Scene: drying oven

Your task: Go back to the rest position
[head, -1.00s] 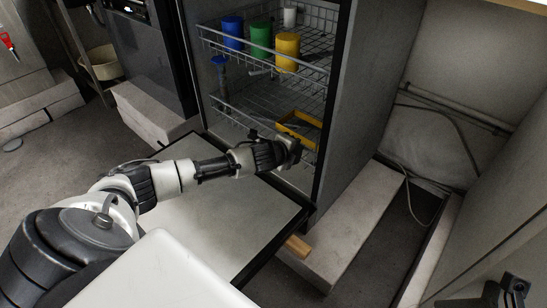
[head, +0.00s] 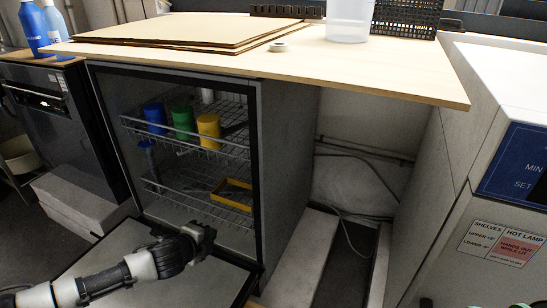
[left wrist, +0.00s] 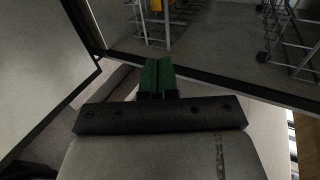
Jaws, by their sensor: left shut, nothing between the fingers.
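My left gripper (head: 203,238) is in front of the open drying oven, above its lowered door (head: 115,243) and outside the racks. In the left wrist view its two green fingers (left wrist: 157,77) are together with nothing between them. The oven holds an upper wire rack (head: 185,143) with a blue, a green and a yellow cup. A yellow tray (head: 232,193) lies on the lower rack (head: 170,187).
A wooden worktop (head: 380,69) above the oven carries brown boards (head: 190,30), a tape roll (head: 278,46), a clear container (head: 349,20) and a black crate (head: 408,16). A white cabinet with a hot lamp sign (head: 503,243) stands at the right. A gap lies between oven and cabinet.

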